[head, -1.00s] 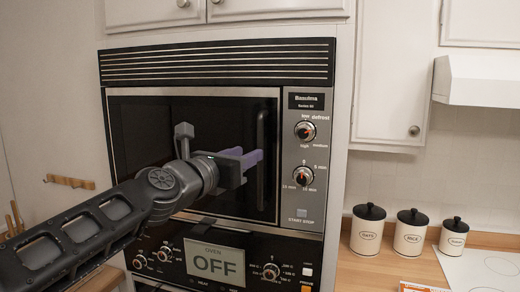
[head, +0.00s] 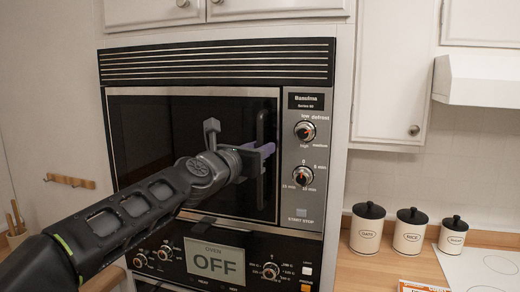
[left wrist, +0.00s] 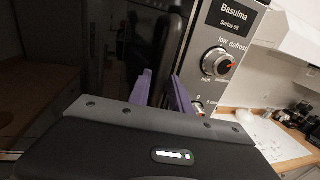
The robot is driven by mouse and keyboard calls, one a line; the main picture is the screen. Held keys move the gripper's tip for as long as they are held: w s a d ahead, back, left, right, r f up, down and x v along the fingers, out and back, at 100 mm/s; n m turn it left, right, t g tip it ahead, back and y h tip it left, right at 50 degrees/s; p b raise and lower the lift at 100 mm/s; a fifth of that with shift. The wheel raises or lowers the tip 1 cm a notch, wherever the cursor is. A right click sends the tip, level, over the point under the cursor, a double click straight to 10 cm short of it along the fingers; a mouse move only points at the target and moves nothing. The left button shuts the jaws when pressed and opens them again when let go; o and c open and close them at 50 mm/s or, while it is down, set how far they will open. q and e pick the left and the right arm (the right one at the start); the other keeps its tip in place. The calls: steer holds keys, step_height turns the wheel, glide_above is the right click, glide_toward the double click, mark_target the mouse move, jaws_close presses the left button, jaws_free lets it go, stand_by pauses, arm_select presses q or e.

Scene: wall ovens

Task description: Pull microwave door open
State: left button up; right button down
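The built-in microwave (head: 218,60) has a black glass door (head: 150,130), which is shut flush in its frame. A dark vertical handle (head: 261,124) runs along the door's right edge. My left gripper (head: 266,150) is at the middle of this handle, with its purple fingers at handle height. In the left wrist view, the two fingers of the left gripper (left wrist: 162,80) stand apart, pointing at the dark door edge beside the control panel. I cannot tell if either finger touches the handle. My right gripper is not in view.
Control knobs (head: 305,130) sit on the panel right of the door. An oven with a display reading OFF (head: 214,263) is below. White canisters (head: 367,230) stand on the wooden counter at right. Cabinets (head: 390,80) are above and to the right.

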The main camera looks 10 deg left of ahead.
arm_select(q)
jaws_close()
stand_by(1.1)
